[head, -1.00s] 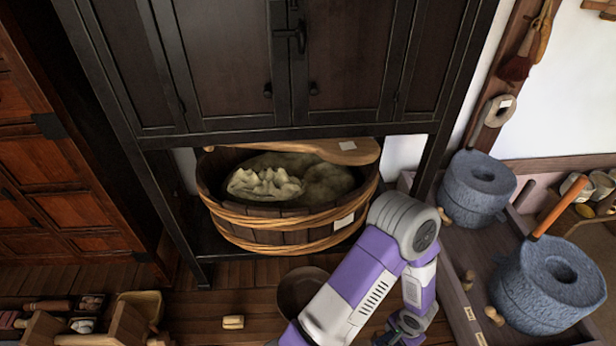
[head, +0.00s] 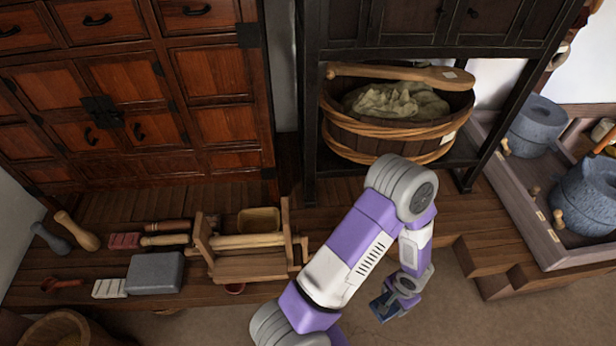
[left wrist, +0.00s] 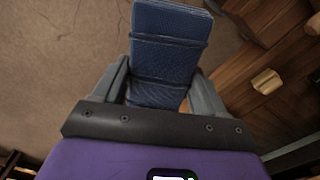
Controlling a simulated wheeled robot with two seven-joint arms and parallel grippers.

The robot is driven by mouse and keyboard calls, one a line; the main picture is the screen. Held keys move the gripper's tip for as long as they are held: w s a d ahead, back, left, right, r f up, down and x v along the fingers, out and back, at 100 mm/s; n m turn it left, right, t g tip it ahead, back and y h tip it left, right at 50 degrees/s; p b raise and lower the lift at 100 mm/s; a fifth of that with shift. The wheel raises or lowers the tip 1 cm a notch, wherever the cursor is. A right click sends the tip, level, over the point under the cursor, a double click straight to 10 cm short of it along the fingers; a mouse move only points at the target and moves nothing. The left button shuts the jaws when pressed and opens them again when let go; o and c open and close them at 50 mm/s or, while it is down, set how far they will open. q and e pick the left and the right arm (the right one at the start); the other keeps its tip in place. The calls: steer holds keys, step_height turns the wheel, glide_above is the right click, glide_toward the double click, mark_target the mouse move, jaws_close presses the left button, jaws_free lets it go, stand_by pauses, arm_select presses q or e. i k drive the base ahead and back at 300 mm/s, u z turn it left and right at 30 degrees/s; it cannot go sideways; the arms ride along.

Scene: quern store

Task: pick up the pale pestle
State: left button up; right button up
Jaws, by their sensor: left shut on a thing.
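A pale wooden pestle (head: 77,231) lies tilted on the wooden floor at the far left, beside a grey-green pestle (head: 51,238). Another pale, rod-like piece (head: 165,240) lies nearer the middle; I cannot tell whether it is a pestle too. My left gripper (head: 392,303) hangs over the bare floor right of centre, far from these pestles. It is shut on a dark blue flat block (left wrist: 168,45) with a ribbed, woven-looking face, held between both fingers in the left wrist view. My right gripper is in neither view.
A wooden frame (head: 250,268), a grey stone block (head: 154,273) and a red ladle (head: 61,284) lie near the pestles. A wooden tub (head: 365,143) stands under the dark cabinet. Blue-grey querns (head: 588,198) are at right. My arm crosses the middle.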

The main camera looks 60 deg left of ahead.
mark_target(86, 239)
steer(key=k, duration=0.85)
steer(key=u, duration=3.65)
steer(key=i, duration=0.85)
steer(key=z, duration=1.65)
